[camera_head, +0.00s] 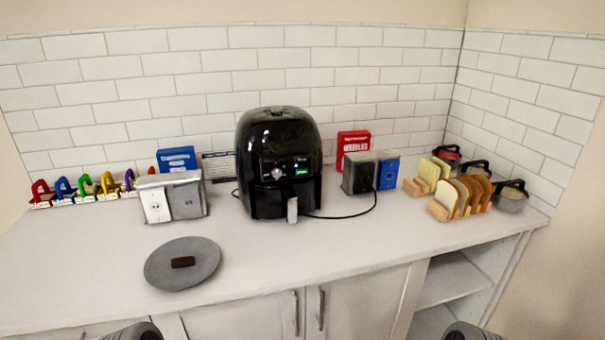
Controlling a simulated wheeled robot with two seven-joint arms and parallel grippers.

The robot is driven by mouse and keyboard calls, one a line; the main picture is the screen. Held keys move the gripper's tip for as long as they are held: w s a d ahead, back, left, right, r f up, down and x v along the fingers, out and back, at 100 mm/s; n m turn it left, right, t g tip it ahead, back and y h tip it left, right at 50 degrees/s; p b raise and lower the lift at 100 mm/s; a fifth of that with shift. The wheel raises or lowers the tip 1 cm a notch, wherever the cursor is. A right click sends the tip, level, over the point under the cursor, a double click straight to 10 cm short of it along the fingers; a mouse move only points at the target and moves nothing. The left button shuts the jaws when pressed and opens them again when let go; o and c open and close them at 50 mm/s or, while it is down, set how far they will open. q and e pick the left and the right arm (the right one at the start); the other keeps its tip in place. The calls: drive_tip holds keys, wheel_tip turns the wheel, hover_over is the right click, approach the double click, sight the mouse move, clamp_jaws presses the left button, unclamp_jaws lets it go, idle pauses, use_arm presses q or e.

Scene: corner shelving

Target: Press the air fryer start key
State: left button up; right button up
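The black air fryer (280,135) stands upright near the middle of the counter, close to the tiled back wall. Its front panel faces me, with a silver knob (276,173) and a small green lit patch (302,171) to the right of it. I cannot tell whether this patch is the start key. A grey handle (292,209) sticks out below the panel. Only grey parts of my arms show at the bottom edge, well short of the air fryer. Neither gripper shows.
A grey plate (160,270) with a small brown piece (183,262) lies at the front left. Outlet boxes (172,196) (370,173) flank the fryer. A black cord (345,215) curves to the right one. Bread racks (458,202) stand at right. The front middle counter is clear.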

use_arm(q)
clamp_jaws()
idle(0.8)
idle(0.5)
